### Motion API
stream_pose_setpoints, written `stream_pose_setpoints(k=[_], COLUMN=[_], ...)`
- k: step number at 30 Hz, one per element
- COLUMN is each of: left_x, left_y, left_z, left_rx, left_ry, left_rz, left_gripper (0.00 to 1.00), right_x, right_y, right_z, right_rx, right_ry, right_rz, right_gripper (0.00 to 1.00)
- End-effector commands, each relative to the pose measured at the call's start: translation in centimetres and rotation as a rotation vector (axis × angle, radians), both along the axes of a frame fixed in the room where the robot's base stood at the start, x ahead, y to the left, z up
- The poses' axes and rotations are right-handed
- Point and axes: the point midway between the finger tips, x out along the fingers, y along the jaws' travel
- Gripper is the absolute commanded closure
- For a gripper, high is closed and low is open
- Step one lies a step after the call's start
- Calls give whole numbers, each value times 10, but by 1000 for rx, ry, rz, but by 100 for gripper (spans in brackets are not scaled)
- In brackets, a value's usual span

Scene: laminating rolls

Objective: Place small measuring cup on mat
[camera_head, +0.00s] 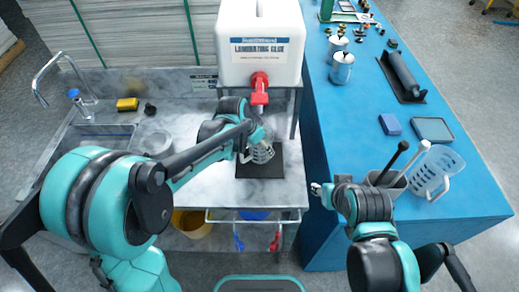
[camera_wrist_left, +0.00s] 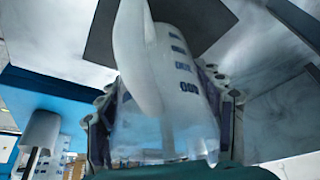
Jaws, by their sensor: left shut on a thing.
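The clear small measuring cup (camera_head: 262,153) with dark markings is held by my left gripper (camera_head: 250,138) over the dark square mat (camera_head: 262,173) on the grey counter. In the left wrist view the cup (camera_wrist_left: 185,80) fills the middle, with its white handle towards the camera and a finger on each side. The mat (camera_wrist_left: 205,18) shows behind it. I cannot tell whether the cup's base touches the mat. My right gripper (camera_head: 317,188) is near the blue table's left edge, away from the cup; its finger opening is unclear.
A white glue container (camera_head: 262,45) with a red tap (camera_head: 259,90) stands just behind the mat. A sink (camera_head: 95,140) and yellow sponge (camera_head: 127,104) are at left. The blue table (camera_head: 345,125) holds metal canisters (camera_head: 342,68), a roller (camera_head: 402,75) and a larger clear jug (camera_head: 436,172).

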Motion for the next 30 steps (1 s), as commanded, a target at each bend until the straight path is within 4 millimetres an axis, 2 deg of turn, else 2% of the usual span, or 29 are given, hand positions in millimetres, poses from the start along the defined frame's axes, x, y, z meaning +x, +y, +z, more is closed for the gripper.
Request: stream_pose_setpoints(k=[1, 3, 14, 15, 16, 17, 26, 30], left_x=[-1, -1, -1, -1, -2, -2, -2, -3], left_y=[1, 2, 2, 2, 2, 2, 2, 4], left_z=[-13, -17, -20, -18, -18, -18, -17, -6], left_rx=[1, 1, 1, 1, 1, 1, 1, 1], left_ry=[0, 0, 0, 0, 0, 0, 0, 0], left_rz=[1, 1, 1, 1, 1, 1, 1, 1], left_gripper=[63, 63, 63, 23, 15, 12, 12, 12], right_x=[0, 0, 0, 0, 0, 0, 0, 0], right_y=[0, 0, 0, 0, 0, 0, 0, 0], right_z=[-8, -10, -12, -11, -10, -10, -10, -4], right_rx=[0, 0, 0, 0, 0, 0, 0, 0], right_ry=[0, 0, 0, 0, 0, 0, 0, 0], right_rz=[0, 0, 0, 0, 0, 0, 0, 0], right_gripper=[60, 60, 60, 60, 60, 60, 60, 60])
